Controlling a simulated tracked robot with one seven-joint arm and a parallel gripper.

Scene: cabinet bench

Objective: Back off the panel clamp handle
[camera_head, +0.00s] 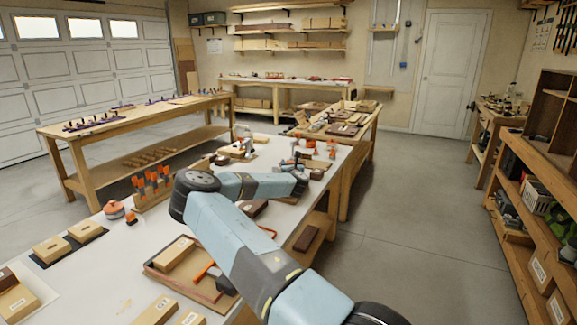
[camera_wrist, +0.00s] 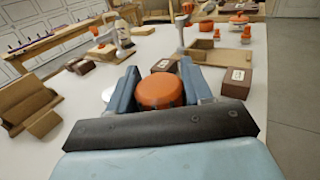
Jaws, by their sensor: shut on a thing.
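An orange round handle (camera_wrist: 160,91) sits between the two blue-grey fingers of my gripper (camera_wrist: 158,72) in the wrist view. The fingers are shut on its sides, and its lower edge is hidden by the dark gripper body. In the head view my gripper (camera_head: 300,182) is over the long white-topped bench, and the held handle is hidden there. I cannot see what the handle is attached to.
The white bench top (camera_head: 110,262) carries wooden blocks, a rack of orange-handled tools (camera_head: 152,186) and an orange round piece (camera_head: 114,209). Ahead in the wrist view are a dark brown block (camera_wrist: 236,83) and a wooden fixture (camera_wrist: 215,56). Open floor (camera_head: 410,215) lies right.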

